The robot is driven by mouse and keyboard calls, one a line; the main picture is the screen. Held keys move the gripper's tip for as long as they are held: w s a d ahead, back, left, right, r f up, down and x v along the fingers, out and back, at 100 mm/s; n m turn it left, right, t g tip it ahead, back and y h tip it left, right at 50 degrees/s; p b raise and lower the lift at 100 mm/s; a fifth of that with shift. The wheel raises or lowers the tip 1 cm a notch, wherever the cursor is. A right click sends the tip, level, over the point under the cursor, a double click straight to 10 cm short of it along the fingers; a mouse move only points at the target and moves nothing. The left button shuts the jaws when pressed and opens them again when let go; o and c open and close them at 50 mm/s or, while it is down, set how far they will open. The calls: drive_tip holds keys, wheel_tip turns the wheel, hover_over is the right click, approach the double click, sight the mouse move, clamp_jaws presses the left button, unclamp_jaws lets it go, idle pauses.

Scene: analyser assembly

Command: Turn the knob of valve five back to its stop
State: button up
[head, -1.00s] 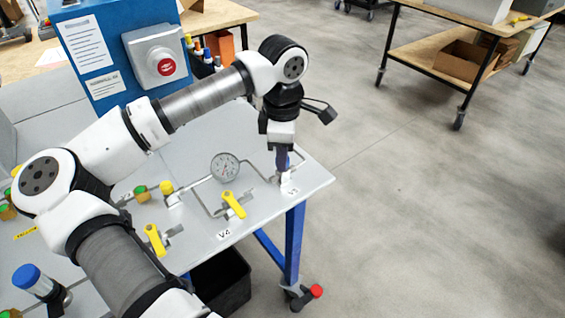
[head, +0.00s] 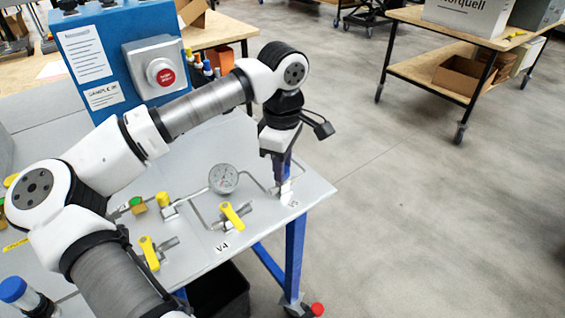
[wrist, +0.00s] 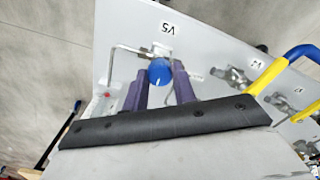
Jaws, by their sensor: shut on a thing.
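Valve five's blue knob (wrist: 159,71) shows in the wrist view, beside the V5 label (wrist: 168,28). My gripper (wrist: 159,82) has its two purple fingers on either side of the knob and is shut on it. In the head view, my gripper (head: 284,178) points down at the right corner of the grey panel (head: 200,262). The knob's stop cannot be made out.
A round gauge (head: 223,179) with thin pipes stands left of my gripper. Yellow-handled valves (head: 232,215) and the V4 label (head: 222,247) are nearby. A blue box with a red button (head: 165,76) stands behind.

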drive_tip(key=o, duration=1)
wheel_tip(320, 180, up, 14)
drive_tip(key=shift+f, duration=0.1)
